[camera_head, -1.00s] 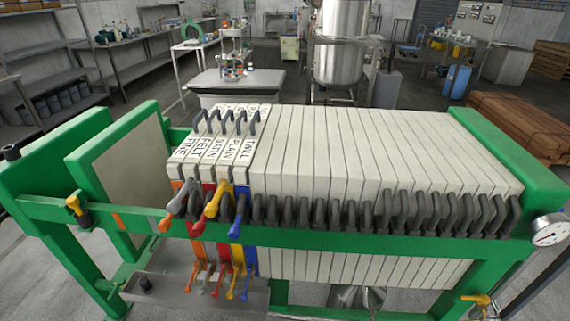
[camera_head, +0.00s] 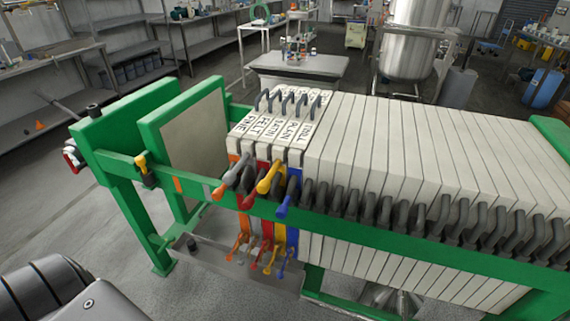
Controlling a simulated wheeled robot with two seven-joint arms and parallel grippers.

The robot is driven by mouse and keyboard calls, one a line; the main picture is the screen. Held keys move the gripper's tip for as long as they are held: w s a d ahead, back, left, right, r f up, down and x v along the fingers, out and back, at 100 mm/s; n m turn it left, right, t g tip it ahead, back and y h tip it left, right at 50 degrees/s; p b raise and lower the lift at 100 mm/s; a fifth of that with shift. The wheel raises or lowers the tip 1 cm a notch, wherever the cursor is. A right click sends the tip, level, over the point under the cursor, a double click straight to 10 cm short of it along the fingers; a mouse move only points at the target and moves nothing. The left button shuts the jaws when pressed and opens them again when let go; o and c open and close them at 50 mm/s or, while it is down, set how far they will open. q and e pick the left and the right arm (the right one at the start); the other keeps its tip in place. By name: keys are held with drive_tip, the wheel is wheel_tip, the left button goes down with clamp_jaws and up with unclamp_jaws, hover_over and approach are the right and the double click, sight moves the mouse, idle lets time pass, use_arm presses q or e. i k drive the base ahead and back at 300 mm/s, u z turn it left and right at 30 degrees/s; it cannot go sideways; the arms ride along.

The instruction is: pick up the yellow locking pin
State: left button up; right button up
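A small yellow pin-like piece (camera_head: 142,163) with a dark lower part sits at the green side rail (camera_head: 122,168) of the filter press, near its left end. I take it to be the yellow locking pin. It stands roughly upright and apart from the coloured taps. A yellow tap handle (camera_head: 269,179) is farther right, among orange, grey, red and blue ones. Neither gripper shows in the view. A dark grey ribbed body (camera_head: 55,290) at the bottom left seems to be part of my arm.
Labelled white plates (camera_head: 275,128) and a long row of plain plates (camera_head: 400,140) fill the press. A grey drip tray (camera_head: 235,268) lies below the taps. A red and white part (camera_head: 72,155) juts at the left end.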

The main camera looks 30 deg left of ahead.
sight(141, 162)
drive_tip(key=z, duration=2.55)
drive_tip(key=k, duration=2.8)
drive_tip(key=u, duration=1.9)
